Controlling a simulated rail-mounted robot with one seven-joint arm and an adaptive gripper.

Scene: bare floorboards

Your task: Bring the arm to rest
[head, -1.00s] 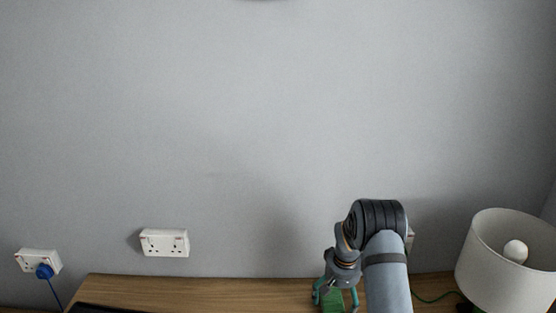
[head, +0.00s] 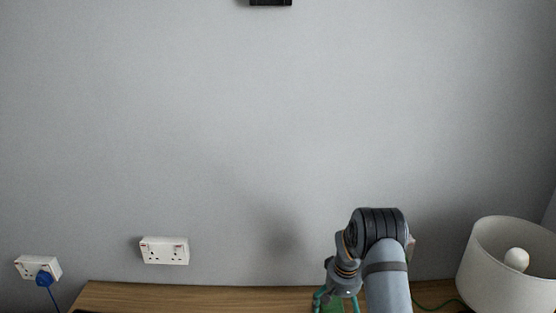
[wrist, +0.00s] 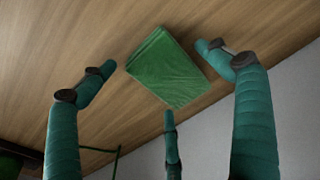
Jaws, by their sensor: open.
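My gripper (head: 330,304) is at the lower right of the head view, low over the wooden surface (head: 200,296); its fingertips are cut off by the bottom edge. The wrist view shows my gripper (wrist: 160,78) with its teal fingers spread and nothing held between them. A green, flat, block-like item (wrist: 168,68) lies on the wood beyond the fingers, apart from them as far as I can tell. Only a sliver of this green item (head: 334,307) shows in the head view.
A white lamp (head: 500,270) stands to the right of my arm, with a green cord (head: 438,305) by it. A grey wall (head: 200,120) rises behind, with a double socket (head: 164,251) and a socket with a blue plug (head: 45,279). A dark object (head: 270,3) shows at the top edge.

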